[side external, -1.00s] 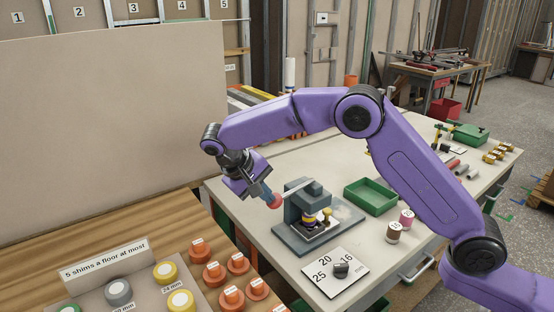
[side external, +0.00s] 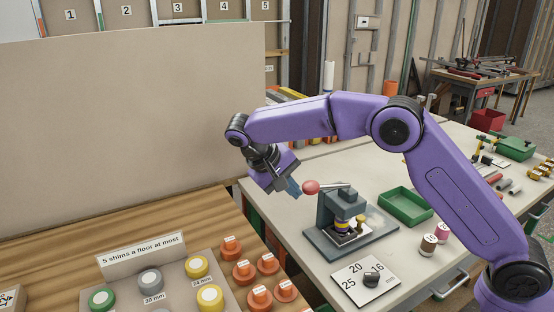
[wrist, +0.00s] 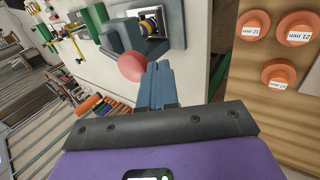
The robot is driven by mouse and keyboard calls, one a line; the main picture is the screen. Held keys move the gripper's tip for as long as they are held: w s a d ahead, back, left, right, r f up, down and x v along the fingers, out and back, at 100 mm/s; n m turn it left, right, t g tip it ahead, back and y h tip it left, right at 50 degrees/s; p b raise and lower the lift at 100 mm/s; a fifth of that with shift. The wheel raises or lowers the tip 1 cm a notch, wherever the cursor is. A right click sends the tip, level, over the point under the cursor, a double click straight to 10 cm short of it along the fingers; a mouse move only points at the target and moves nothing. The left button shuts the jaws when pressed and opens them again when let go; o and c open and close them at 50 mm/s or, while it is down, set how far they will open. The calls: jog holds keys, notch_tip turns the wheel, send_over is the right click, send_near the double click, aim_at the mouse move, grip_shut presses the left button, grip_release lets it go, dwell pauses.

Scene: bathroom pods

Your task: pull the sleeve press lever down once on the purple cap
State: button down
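The sleeve press (side external: 345,204) is a grey-green machine on a flat base, standing on the pale bench. Its lever ends in a pink-red ball (side external: 311,187) and lies roughly level, pointing left. The ball also shows in the wrist view (wrist: 132,66). A small piece with yellow and purple bands (side external: 342,227) sits under the press head, partly hidden; it is also in the wrist view (wrist: 151,25). My gripper (side external: 294,188) has its blue fingers together with nothing between them. The fingertips are just left of the ball; I cannot tell whether they touch it.
A green tray (side external: 406,206) is right of the press, with brown (side external: 428,244) and pink (side external: 443,232) spools nearby. A numbered card (side external: 365,284) with a dark piece lies in front. Orange knobs (side external: 243,272) stand on the wooden table at left. A large tan panel (side external: 130,130) stands behind.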

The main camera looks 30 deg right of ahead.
jog(key=v, duration=1)
jog(key=shift+r, duration=0.25)
jog(key=shift+d, duration=0.1)
dwell(0.6)
jog(key=s+d+f+n+y, duration=0.2)
jog(key=s+d, duration=0.4)
jog(key=s, duration=0.6)
jog(key=s+d+f+n+y, duration=0.3)
jog(key=s+d+n, duration=0.3)
jog(key=s, duration=0.6)
jog(key=s+d+f+n+y, duration=0.2)
jog(key=s+d+f+n, duration=0.2)
jog(key=s+d, duration=0.4)
jog(key=s+f, duration=0.1)
jog(key=s, duration=0.3)
jog(key=shift+s+d+n, duration=0.25)
jog(key=shift+s+n, duration=0.05)
